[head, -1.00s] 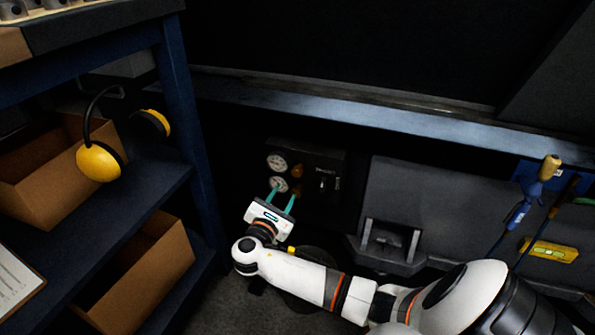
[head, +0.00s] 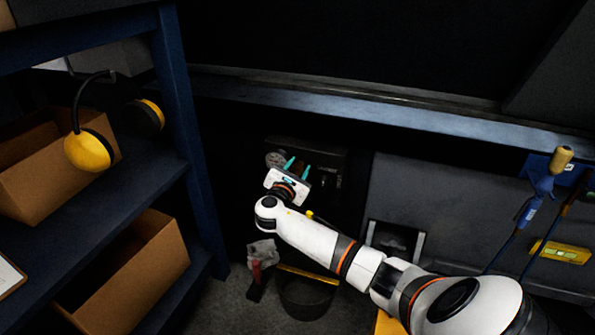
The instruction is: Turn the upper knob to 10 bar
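The dark control panel (head: 330,160) is on the machine front in the middle of the head view. Its upper round gauge (head: 275,159) shows at the left, but its reading is too small to make out. My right gripper (head: 298,166) is at the panel, just right of that gauge, with its two teal fingers apart. A trace of the orange upper knob (head: 298,164) seems to show between the fingers. I cannot tell whether they touch it. The lower gauge and lower knob are hidden behind my gripper. My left gripper is not in view.
A blue shelf (head: 185,120) with cardboard boxes (head: 50,195) and yellow earmuffs (head: 88,150) stands at the left. Tools and a yellow level (head: 562,252) hang at the right.

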